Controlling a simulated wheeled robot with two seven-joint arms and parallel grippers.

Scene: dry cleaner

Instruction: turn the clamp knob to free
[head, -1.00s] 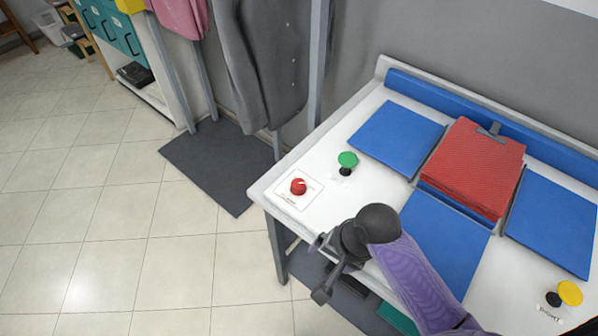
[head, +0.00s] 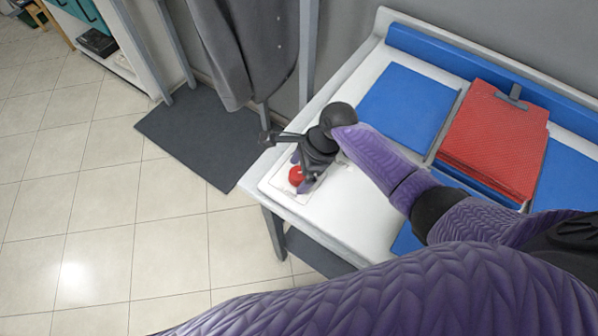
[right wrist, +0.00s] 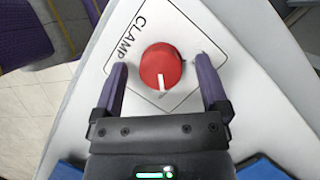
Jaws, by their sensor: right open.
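The red clamp knob (head: 296,175) sits on a white label plate at the table's near left corner. In the right wrist view the knob (right wrist: 161,68) is round with a white pointer line aimed down the picture, toward my gripper's palm. The word CLAMP is printed on the plate (right wrist: 133,81) left of it. My right gripper (right wrist: 163,72) is open, with one purple finger on each side of the knob and a gap on both sides. In the head view my right gripper (head: 300,168) is over the knob and partly hides it. My left gripper is not in view.
A grey garment (head: 245,45) hangs behind the table's left corner. A dark mat (head: 195,140) lies on the tiled floor.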

